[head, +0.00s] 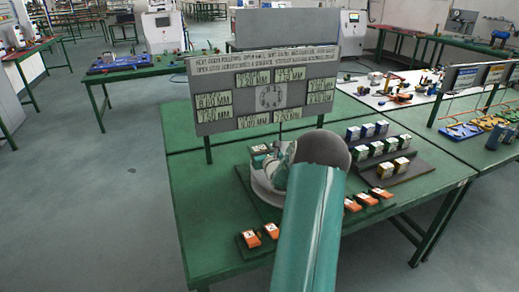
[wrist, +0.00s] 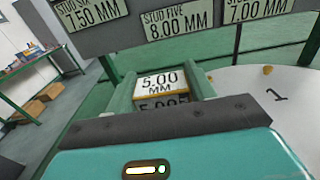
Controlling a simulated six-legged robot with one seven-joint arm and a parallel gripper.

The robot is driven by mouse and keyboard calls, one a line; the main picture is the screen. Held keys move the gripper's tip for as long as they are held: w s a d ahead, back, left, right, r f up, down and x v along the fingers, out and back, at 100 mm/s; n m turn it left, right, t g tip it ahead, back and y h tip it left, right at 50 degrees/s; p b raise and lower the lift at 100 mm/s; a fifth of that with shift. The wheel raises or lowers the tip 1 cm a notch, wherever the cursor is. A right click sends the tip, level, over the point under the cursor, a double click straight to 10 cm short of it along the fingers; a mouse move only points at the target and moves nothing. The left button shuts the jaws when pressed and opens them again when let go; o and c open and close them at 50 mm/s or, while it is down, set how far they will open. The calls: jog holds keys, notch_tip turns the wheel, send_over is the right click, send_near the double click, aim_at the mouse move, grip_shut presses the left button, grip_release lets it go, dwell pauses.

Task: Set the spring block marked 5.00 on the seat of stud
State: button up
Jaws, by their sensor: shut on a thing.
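The spring block marked 5.00 MM (wrist: 161,81) has a white labelled face with a yellow edge and a darker lettered face below. My gripper (wrist: 160,92) is shut on it, with one green finger on each side. In the wrist view a white round plate (wrist: 268,120) lies to the right, with a printed 1 and small yellow studs. The plate also shows in the head view (head: 262,192), partly behind my arm. My gripper and the block are mostly hidden there by my arm. I cannot tell which stud is below the block.
A grey board (head: 264,92) with stud labels stands behind the plate; "stud five 8.00 MM" (wrist: 178,22) shows close by. A stepped rack (head: 420,178) with several blocks stands right. Orange blocks (head: 383,193) lie at the front right and front left. The green table (head: 200,200) is clear at left.

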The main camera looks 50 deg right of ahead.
jog(key=shift+f, duration=0.35)
jog(key=shift+f, duration=0.2)
jog(key=o, duration=1.2)
